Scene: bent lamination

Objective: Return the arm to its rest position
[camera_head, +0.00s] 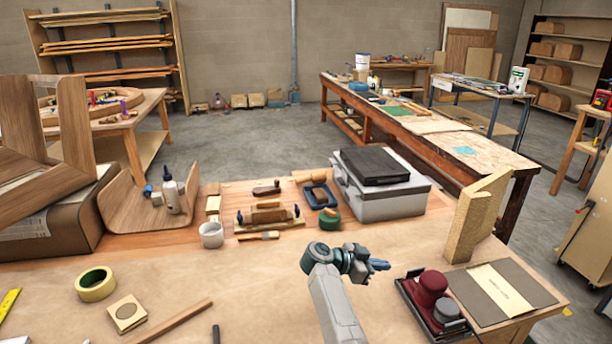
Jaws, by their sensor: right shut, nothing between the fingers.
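My right arm (335,305) comes in from the bottom edge, right of the middle, over the paper-covered bench. My right gripper (380,265) points to the right. Its fingers are together and nothing shows between them. It is just left of a black tray (408,295) that holds a dark red, knobbed tool (431,289). I cannot tell how high the gripper is above the bench. My left gripper does not show.
A grey case (385,205) stands behind the gripper. A tan angled block (470,222) stands at the right. The brown paper (250,290) left of the arm is mostly clear.

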